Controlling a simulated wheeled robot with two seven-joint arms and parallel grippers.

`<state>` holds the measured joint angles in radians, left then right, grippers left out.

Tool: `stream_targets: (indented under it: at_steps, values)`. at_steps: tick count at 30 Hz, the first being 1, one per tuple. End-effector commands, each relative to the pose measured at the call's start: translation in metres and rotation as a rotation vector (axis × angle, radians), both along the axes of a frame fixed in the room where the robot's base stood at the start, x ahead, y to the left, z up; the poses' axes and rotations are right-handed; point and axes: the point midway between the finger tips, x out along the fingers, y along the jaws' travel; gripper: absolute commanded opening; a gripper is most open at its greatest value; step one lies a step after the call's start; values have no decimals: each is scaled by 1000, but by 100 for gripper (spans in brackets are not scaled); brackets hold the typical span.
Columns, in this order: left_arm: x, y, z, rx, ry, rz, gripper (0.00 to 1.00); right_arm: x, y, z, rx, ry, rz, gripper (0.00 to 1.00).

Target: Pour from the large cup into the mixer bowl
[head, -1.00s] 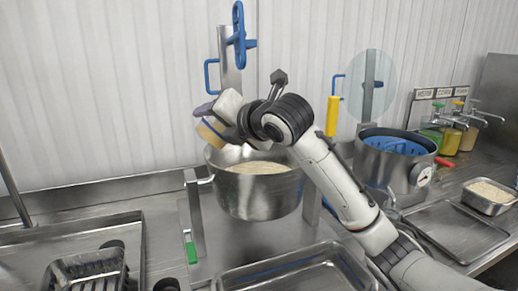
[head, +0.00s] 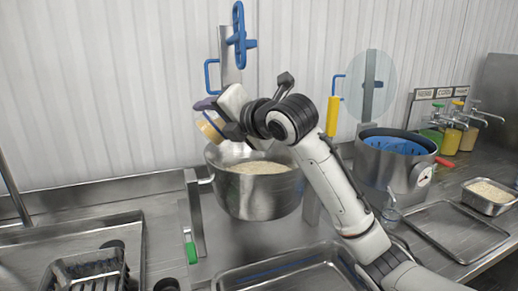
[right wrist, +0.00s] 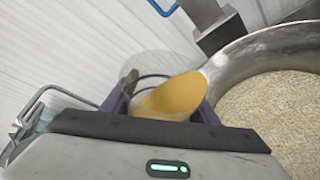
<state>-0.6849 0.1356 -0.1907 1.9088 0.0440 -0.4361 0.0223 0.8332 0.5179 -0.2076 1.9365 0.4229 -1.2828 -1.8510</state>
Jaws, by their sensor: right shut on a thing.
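The steel mixer bowl (head: 255,205) stands left of centre in the head view, with a pale grainy fill (head: 255,168) inside. My right gripper (head: 208,116) is above the bowl's back left rim. It is shut on the large cup (head: 211,127), which is clear with a yellowish-orange part and is tilted. In the right wrist view the cup (right wrist: 172,98) sits between the fingers, beside the bowl's rim (right wrist: 225,65). The gripper hides part of the cup, and I cannot tell what is left in it. My left gripper is not in view.
A steel pot (head: 395,160) with a blue insert stands right of the bowl. Empty trays (head: 300,272) lie in front and at right. A small pan of grain (head: 488,196) and pump dispensers (head: 465,133) are at far right. A blue-handled mixer column (head: 232,50) rises behind the bowl.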

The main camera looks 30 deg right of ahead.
Motion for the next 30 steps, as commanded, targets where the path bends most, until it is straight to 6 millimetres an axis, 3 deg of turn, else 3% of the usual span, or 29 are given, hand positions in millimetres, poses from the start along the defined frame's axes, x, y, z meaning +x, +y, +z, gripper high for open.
stream_targets:
  at_steps: [30]
  values:
    - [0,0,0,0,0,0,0,0,-1,-1,113,-29,0,23]
